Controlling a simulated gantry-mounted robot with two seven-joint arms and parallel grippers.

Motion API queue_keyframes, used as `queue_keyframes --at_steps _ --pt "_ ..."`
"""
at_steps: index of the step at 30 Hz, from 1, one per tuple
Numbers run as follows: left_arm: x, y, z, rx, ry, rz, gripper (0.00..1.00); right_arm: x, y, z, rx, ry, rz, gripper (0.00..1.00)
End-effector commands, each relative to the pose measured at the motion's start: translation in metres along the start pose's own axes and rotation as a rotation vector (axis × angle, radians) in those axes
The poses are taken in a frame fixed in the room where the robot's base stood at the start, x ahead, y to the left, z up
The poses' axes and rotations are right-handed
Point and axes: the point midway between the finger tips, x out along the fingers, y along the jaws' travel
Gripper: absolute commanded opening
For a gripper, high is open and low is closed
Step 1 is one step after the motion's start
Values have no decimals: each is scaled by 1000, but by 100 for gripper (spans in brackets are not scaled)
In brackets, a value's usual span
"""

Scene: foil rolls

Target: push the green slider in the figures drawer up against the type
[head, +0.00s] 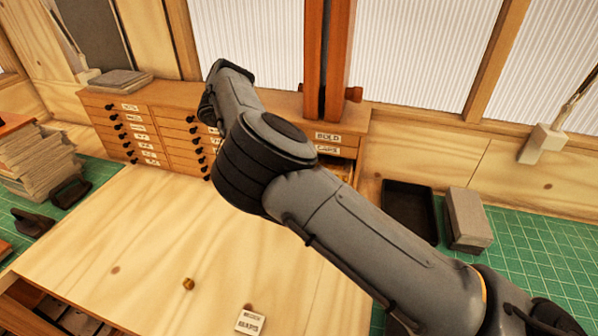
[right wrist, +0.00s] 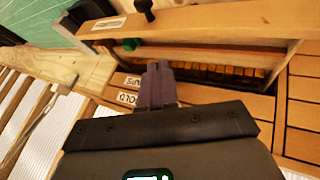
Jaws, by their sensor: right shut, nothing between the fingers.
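The figures drawer is pulled out of the wooden cabinet (head: 160,93); in the right wrist view its front (right wrist: 200,22) runs across the top. The green slider (right wrist: 131,44) is near the drawer's left end in that view. Whether slider and type touch is hard to tell. My right gripper (right wrist: 158,68) is shut and empty, its fingertips just below and right of the slider in that view. My right arm hides most of the drawer in the head view. My left gripper is not in view.
Drawers labelled BOLD (head: 328,137) and CAPS are closed above. A black tray (head: 410,207) and a grey block (head: 467,220) stand right of the cabinet. A brass piece (head: 188,284) and a small white card (head: 250,321) lie on the mostly clear wooden surface.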

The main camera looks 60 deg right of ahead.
Motion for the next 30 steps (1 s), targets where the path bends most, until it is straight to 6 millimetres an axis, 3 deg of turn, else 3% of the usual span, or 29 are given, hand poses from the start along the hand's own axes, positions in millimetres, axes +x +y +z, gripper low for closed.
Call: queue_keyframes --at_steps 10,20,30 --pt "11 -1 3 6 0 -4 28 70 0 1 1 0 4 0" --pt "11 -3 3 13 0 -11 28 83 28 1 1 0 1 0" --pt "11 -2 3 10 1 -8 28 88 36 0 0 0 0 0"
